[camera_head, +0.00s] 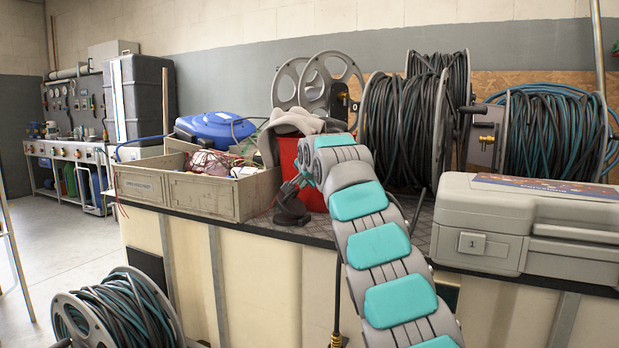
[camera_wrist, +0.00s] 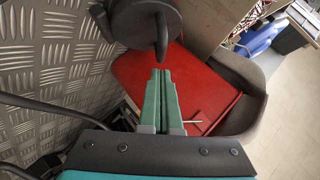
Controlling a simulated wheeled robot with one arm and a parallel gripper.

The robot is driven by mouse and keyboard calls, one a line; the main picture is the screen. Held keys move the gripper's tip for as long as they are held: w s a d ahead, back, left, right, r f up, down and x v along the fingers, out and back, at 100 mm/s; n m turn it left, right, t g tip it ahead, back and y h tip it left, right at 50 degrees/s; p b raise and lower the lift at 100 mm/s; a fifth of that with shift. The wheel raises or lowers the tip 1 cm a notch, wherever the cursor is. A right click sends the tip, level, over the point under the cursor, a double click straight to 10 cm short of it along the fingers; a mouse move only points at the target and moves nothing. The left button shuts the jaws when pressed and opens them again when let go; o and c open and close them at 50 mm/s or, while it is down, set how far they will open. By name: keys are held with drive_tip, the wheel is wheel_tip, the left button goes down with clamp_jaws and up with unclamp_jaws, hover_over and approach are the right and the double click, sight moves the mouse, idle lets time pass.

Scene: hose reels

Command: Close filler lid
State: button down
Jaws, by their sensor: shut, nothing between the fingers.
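A dark round disc-shaped part (camera_wrist: 128,18) with a curved lug, which may be the filler lid, shows at the top of the wrist view. In the head view a dark round piece (camera_head: 291,213) sits on the bench at the foot of a red container (camera_head: 315,160); I cannot tell whether it is open or closed. My gripper (camera_wrist: 160,72) has its green fingers pressed together and empty. Its tips are just below the lug; I cannot tell if they touch. The red container (camera_wrist: 150,75) lies behind the fingers. In the head view my arm largely hides the fingers.
An open box of wires (camera_head: 190,195) stands to the left. Hose reels (camera_head: 403,125) stand behind, and a grey case (camera_head: 480,220) is at the right. The ridged metal bench top (camera_wrist: 55,60) is bare at left.

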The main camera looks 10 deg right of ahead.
drive_tip(key=shift+w+a+f, duration=0.35)
drive_tip(key=shift+a+f, duration=0.1)
drive_tip(key=shift+f, duration=0.15)
drive_tip(key=shift+a+r+p, duration=0.1)
drive_tip(key=shift+r+p, duration=0.1)
drive_tip(key=shift+p, duration=0.4)
